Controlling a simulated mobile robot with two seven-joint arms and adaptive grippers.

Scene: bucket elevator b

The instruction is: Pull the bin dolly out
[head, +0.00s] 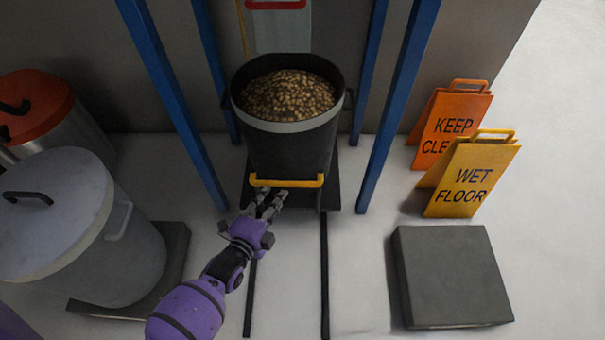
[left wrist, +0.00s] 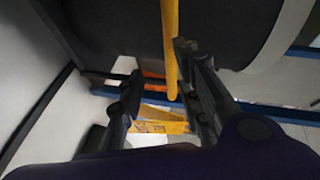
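The bin (head: 265,148) is black with a pale band and full of brown pellets. It stands on the dark dolly (head: 333,190) between blue posts. A yellow handle (head: 300,183) crosses the bin's front; it also shows in the left wrist view (left wrist: 170,45). My left gripper (head: 270,197) is at the left part of this handle, its fingers apart. In the left wrist view the handle's bar lies between the fingertips (left wrist: 155,62), close to the right finger; contact cannot be told. My right gripper is not in view.
Two dark rails (head: 325,275) run forward over clear floor. A lidded grey drum (head: 120,250) and an orange-lidded bin (head: 38,105) stand left. A grey block (head: 450,275), a yellow wet floor sign (head: 468,180) and an orange sign (head: 452,125) stand right.

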